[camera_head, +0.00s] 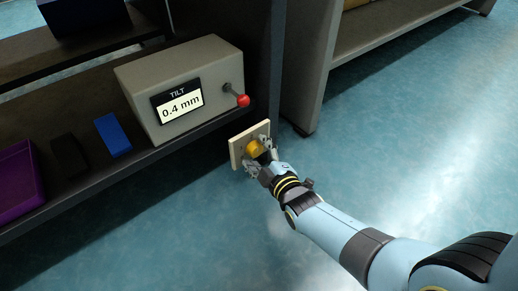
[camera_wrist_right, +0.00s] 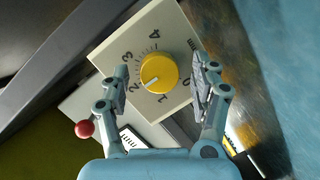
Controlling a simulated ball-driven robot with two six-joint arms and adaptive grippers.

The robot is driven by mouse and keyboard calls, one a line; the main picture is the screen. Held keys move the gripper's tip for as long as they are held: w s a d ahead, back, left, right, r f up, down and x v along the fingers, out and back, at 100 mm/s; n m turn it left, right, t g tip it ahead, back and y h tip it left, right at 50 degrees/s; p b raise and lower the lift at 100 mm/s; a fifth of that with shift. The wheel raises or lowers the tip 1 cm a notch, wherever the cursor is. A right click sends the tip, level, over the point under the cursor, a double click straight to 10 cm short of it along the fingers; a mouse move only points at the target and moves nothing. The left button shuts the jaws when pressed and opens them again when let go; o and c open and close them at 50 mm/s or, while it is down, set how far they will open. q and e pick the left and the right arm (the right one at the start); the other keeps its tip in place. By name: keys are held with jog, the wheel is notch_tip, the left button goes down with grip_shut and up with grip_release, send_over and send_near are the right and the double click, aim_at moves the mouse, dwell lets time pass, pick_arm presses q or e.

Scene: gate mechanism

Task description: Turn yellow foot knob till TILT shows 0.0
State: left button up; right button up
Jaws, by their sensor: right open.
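The yellow foot knob (camera_wrist_right: 159,73) sits on a cream dial plate (camera_wrist_right: 172,22) marked with numbers. In the right wrist view its white pointer line aims toward the lower left, near the 2. In the head view the knob (camera_head: 254,148) is partly hidden by my right gripper (camera_head: 263,157). My right gripper is open, with one finger on each side of the knob; both fingers look apart from it in the right wrist view (camera_wrist_right: 163,88). The TILT display (camera_head: 178,102) on the grey box reads 0.4 mm. My left gripper is not in view.
The grey box (camera_head: 185,65) has a lever with a red ball (camera_head: 243,101) just above the dial plate. A blue block (camera_head: 113,135), a dark block (camera_head: 69,155) and a purple tray (camera_head: 18,185) are on the shelf. The floor (camera_head: 400,130) at right is clear.

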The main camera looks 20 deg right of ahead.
jog(key=c, duration=1.2)
jog(key=shift+o, duration=0.2)
jog(key=n+t, duration=0.1)
jog(key=n, duration=0.2)
jog(key=shift+a+f+n+h, duration=0.1)
jog(key=shift+n+h, duration=0.3)
jog(key=o, duration=1.2)
jog(key=shift+c, duration=0.2)
